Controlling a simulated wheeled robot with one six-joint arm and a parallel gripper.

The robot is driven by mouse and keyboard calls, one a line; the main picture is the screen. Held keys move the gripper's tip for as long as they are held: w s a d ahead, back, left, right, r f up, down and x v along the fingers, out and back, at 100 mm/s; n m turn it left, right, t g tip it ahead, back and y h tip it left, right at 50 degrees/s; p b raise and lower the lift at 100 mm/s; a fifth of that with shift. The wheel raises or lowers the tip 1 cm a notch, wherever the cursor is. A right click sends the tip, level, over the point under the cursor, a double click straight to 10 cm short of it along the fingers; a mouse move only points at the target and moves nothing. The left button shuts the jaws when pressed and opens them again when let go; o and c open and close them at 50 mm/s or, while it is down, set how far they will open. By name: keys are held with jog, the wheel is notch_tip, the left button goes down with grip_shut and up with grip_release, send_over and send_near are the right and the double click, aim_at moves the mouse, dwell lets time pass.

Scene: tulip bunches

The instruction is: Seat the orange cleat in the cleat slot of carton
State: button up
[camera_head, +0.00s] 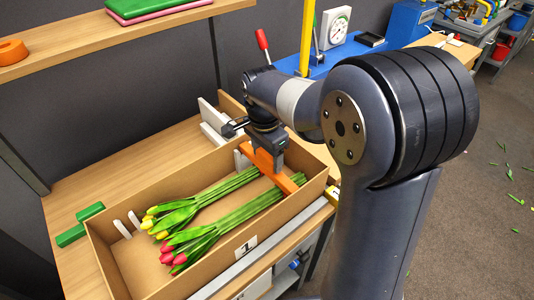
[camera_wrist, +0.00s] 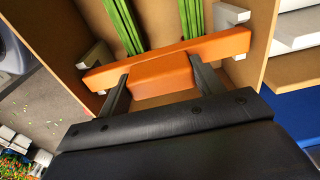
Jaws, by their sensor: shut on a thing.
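The orange cleat (camera_wrist: 215,48) is a bar with a raised block, and my gripper (camera_wrist: 156,82) is shut on that block in the wrist view. In the head view the cleat (camera_head: 284,177) lies across the stem ends in the carton (camera_head: 142,272), with my gripper (camera_head: 268,147) above it. White slot brackets show at both ends of the cleat in the wrist view, one on the right (camera_wrist: 231,16) and one on the left (camera_wrist: 97,54). The bar's ends are close to them; I cannot tell whether it is fully down. Yellow tulips (camera_head: 170,216) and pink tulips (camera_head: 188,247) lie in the carton.
A green block (camera_head: 78,226) lies on the table left of the carton. White pieces (camera_head: 212,122) stand behind the carton. A shelf (camera_head: 62,50) above holds an orange ring (camera_head: 12,51).

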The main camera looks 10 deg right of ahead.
aim_at(265, 156)
jog(key=shift+f+b, duration=0.85)
jog(key=shift+f, duration=0.45)
jog(key=o, duration=1.2)
jog(key=shift+c, duration=0.2)
jog(key=r, duration=1.1)
jog(key=shift+s+a, duration=0.2)
jog(key=shift+a, duration=0.1)
jog(key=shift+f, duration=0.15)
jog(key=f, duration=1)
jog(key=shift+w+d+f, duration=0.15)
jog(key=shift+w+d, duration=0.05)
jog(key=shift+d, duration=0.1)
jog(key=shift+r+p, duration=0.3)
jog(key=shift+p, duration=0.1)
jog(key=shift+r, duration=0.1)
